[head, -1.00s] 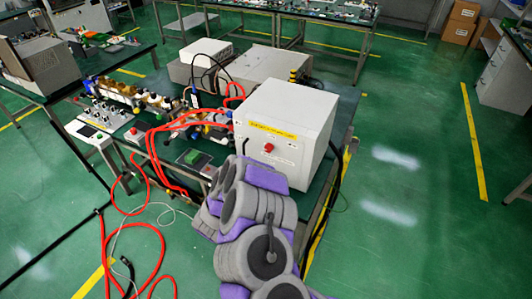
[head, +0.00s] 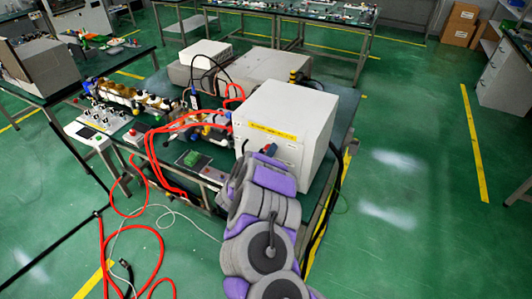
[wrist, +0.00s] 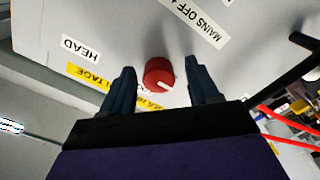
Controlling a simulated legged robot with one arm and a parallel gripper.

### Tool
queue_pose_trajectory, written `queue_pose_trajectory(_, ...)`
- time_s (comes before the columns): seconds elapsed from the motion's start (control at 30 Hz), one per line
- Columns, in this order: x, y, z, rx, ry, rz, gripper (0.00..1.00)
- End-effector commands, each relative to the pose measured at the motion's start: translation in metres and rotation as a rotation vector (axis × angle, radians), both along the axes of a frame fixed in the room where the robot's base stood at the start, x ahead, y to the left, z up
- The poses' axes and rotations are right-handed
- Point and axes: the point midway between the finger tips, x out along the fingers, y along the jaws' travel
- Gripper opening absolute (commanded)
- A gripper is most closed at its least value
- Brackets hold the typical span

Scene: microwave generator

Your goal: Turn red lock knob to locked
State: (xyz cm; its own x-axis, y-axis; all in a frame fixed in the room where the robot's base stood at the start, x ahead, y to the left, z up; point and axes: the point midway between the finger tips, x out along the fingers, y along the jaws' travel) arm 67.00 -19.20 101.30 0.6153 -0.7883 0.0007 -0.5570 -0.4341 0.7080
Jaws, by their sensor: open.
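The red lock knob (wrist: 160,72) sits on the front face of the white box (head: 285,115), with a pale pointer mark on its lower right part in the wrist view. My gripper (wrist: 160,78) is open, with one dark finger on each side of the knob. Gaps show between the knob and both fingers. In the head view my gripper (head: 268,151) is at the box's front face and hides the knob.
Red cables (head: 185,125) run left of the box. A dark bar (wrist: 304,41) shows at the wrist view's right. Open green floor (head: 410,180) is on the right.

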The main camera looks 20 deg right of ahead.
Motion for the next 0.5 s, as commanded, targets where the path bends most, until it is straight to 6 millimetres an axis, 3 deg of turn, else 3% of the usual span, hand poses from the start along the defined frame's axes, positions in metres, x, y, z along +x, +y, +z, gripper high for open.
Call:
queue_pose_trajectory(0.07,0.0,0.0001,0.0001,0.0,0.0,0.0,0.6)
queue_pose_trajectory(0.5,0.0003,0.0003,-0.0004,0.001,0.0,0.001,0.19)
